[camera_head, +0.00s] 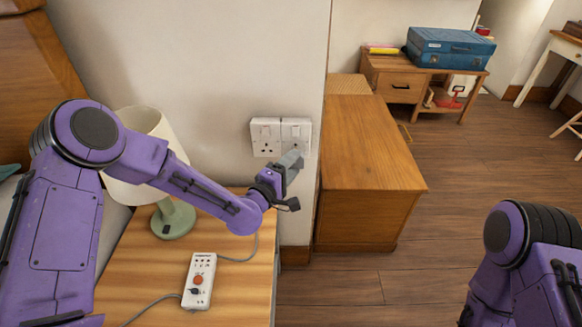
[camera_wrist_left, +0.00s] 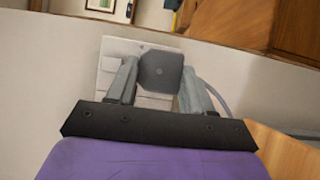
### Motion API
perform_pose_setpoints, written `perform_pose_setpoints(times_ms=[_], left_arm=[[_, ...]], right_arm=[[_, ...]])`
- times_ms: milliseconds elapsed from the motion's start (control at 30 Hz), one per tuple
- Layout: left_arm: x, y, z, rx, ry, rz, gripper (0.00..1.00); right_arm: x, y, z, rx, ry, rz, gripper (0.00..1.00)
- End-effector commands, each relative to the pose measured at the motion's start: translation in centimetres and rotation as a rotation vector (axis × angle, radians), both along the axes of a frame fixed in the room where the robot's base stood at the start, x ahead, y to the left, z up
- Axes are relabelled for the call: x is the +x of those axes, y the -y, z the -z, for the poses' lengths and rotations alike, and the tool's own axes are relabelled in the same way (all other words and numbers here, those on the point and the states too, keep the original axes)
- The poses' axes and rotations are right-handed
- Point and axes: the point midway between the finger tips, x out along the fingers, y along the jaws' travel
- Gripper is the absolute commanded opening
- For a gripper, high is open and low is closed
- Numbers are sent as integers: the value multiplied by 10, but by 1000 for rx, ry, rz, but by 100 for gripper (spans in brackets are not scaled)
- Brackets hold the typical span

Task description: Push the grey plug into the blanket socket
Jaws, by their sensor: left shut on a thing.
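The grey plug (camera_wrist_left: 161,71) is held between the two fingers of my left gripper (camera_wrist_left: 158,84) in the left wrist view. The left gripper also shows in the head view (camera_head: 292,160), shut on the plug, in front of the right half of the white double wall socket (camera_head: 266,138). The fingers cover the plug and the lower right socket there. The white socket plate also shows behind the plug in the wrist view (camera_wrist_left: 112,50). I cannot tell whether the plug touches the plate or how deep its pins sit. My right gripper is out of view.
A wooden cabinet (camera_head: 375,150) stands right of the wall corner. A blue case (camera_head: 448,48) lies on a desk behind.

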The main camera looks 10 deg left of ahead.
Motion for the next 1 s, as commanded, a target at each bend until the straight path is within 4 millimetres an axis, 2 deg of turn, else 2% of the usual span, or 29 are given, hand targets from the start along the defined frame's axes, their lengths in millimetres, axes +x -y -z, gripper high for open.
perform_pose_setpoints(times_ms=[1000], left_arm=[[25, -5, 0, 0, 0, 0, 25]], right_arm=[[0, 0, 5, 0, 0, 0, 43]])
